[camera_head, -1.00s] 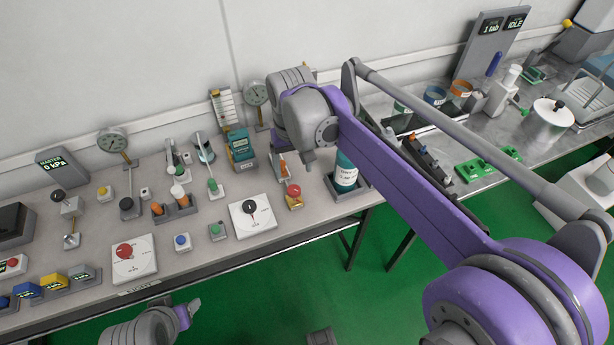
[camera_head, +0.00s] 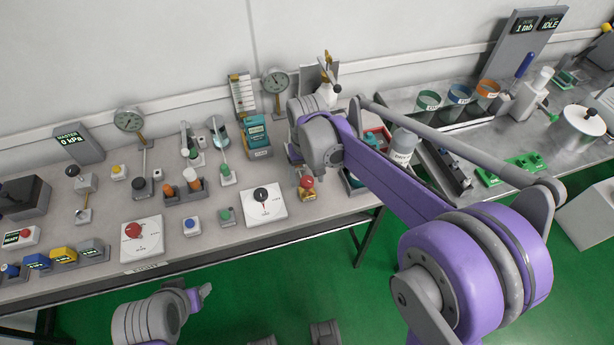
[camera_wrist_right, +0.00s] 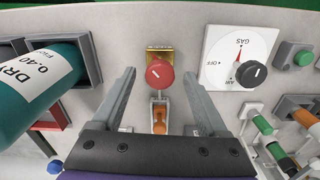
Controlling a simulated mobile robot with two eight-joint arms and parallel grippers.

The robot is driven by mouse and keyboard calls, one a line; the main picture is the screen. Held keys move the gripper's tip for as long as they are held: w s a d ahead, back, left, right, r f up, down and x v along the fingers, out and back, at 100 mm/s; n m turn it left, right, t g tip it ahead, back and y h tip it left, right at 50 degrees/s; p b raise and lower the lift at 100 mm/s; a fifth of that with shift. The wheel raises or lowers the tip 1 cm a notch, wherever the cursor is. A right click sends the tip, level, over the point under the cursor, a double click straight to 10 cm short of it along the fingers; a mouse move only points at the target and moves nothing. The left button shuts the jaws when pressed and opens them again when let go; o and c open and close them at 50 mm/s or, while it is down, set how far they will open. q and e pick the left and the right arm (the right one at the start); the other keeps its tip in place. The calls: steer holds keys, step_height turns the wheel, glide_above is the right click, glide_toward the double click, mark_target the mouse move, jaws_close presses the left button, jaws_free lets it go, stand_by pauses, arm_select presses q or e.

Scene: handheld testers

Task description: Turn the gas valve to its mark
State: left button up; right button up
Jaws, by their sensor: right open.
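The gas valve is a white plate (camera_head: 279,212) with a black round knob (camera_head: 261,194) and a thin red line on it. In the right wrist view the plate (camera_wrist_right: 215,50) reads GAS, OFF and AIR, and the black knob (camera_wrist_right: 254,74) sits to the right of my fingers, untouched. My right gripper (camera_wrist_right: 159,74) is open and empty, with a red button (camera_wrist_right: 160,72) on a yellow base showing between its fingers. In the head view its fingers are hidden by my wrist. My left gripper (camera_head: 203,292) is low in front of the bench; its jaws are unclear.
A similar white plate with a red knob (camera_head: 132,230) lies further left on the bench. Blue (camera_head: 192,225) and green (camera_head: 226,216) buttons sit beside the gas valve. Gauges and small valves stand behind.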

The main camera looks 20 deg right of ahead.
jaws_close()
stand_by(0.5)
